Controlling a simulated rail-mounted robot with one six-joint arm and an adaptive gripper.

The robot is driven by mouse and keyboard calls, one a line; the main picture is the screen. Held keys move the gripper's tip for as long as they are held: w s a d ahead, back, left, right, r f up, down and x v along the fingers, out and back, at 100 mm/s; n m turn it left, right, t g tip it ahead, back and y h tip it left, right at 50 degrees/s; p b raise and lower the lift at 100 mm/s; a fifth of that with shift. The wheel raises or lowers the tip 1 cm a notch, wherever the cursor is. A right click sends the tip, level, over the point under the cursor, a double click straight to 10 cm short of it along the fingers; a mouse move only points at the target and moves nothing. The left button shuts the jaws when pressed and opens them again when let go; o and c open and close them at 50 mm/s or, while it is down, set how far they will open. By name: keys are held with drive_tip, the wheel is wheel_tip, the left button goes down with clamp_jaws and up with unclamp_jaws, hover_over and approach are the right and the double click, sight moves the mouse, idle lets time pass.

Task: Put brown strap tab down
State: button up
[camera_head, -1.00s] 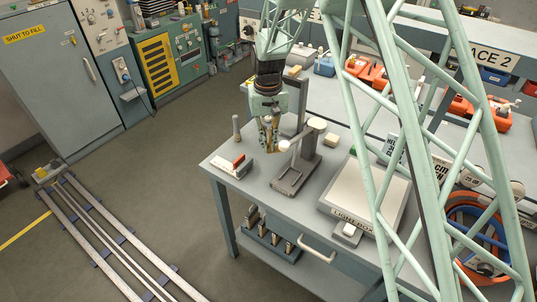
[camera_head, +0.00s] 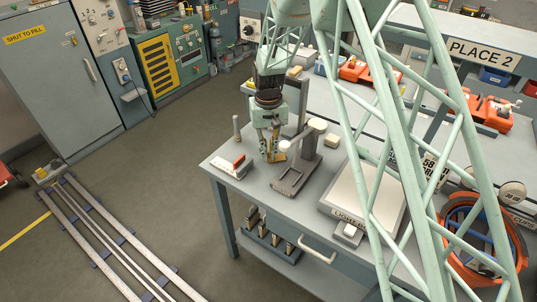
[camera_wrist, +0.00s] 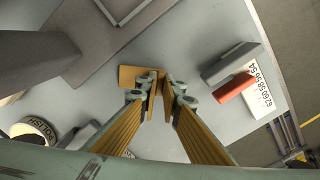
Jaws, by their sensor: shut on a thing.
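My gripper (camera_head: 269,157) points straight down, low over the near left part of the workbench. Its fingers are close together on the brown strap tab (camera_head: 279,156). In the wrist view the brown strap tab (camera_wrist: 130,76) shows at the fingertips (camera_wrist: 157,92), with a flat part jutting out to the left. The fingers hide part of it. The tab is at or just above the bench top; I cannot tell whether it touches.
A grey stand (camera_head: 302,163) with a flat base is close on the right. A grey-and-white block with a red piece (camera_head: 231,167) lies on the left, near an upright peg (camera_head: 236,127). A light box (camera_head: 366,196) is further right.

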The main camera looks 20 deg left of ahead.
sight(269, 155)
drive_tip(key=shift+f, duration=0.2)
idle(0.3)
drive_tip(key=o, duration=0.7)
drive_tip(key=shift+c, duration=0.2)
drive_tip(key=shift+r, duration=0.1)
wheel_tip(269, 155, up, 12)
drive_tip(key=p, duration=0.1)
idle(0.9)
drive_tip(key=shift+d+r, duration=0.1)
drive_tip(key=shift+r, duration=0.1)
